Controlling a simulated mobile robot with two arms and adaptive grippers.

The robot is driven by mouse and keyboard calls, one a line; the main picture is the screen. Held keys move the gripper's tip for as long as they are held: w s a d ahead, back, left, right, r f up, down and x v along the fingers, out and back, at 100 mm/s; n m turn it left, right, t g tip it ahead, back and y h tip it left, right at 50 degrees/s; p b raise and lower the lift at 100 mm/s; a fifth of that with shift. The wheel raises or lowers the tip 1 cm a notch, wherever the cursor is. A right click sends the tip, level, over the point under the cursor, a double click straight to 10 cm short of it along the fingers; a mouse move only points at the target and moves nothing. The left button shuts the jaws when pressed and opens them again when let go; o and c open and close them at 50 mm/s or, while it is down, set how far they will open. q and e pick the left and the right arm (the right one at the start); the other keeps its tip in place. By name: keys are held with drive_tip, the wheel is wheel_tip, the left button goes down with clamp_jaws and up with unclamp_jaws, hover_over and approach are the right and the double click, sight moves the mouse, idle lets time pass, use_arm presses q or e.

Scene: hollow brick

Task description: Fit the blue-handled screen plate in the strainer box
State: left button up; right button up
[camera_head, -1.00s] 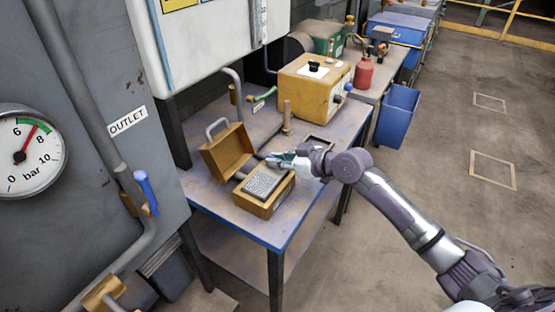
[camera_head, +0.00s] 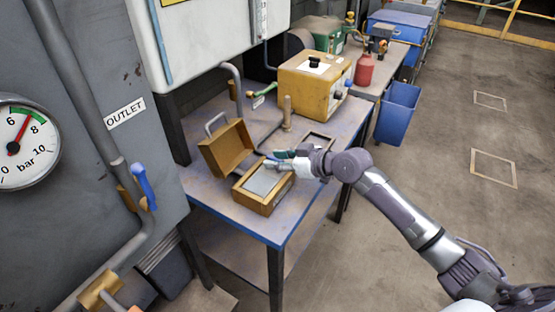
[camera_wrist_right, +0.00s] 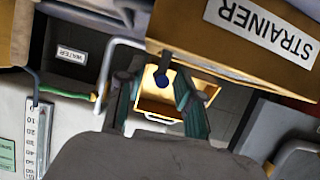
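The strainer box (camera_head: 266,203) is a tan box near the table's front, its lid (camera_head: 228,148) swung open at its left. A flat grey screen plate (camera_head: 262,182) lies in the box's top opening, inside the rim; whether it sits fully level is hard to tell. My right gripper (camera_head: 284,160) is over the box's far right side. In the right wrist view its fingers (camera_wrist_right: 158,88) are apart, with a blue knob-like handle (camera_wrist_right: 162,80) between them. The box's STRAINER label (camera_wrist_right: 266,32) shows there upside down. My left gripper is out of view.
A yellow machine (camera_head: 312,84) stands behind on the table (camera_head: 222,204). An upright wooden handle (camera_head: 287,112) and a square frame (camera_head: 318,140) are beyond the box. A gauge cabinet is at left; a blue bin (camera_head: 398,112) is beyond the right edge.

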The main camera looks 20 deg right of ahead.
drive_tip(key=shift+s+d, duration=0.15)
drive_tip(key=v, duration=1.1)
drive_tip(key=shift+s+d+r, duration=0.15)
drive_tip(key=shift+s+d, duration=0.05)
drive_tip(key=shift+s, duration=0.05)
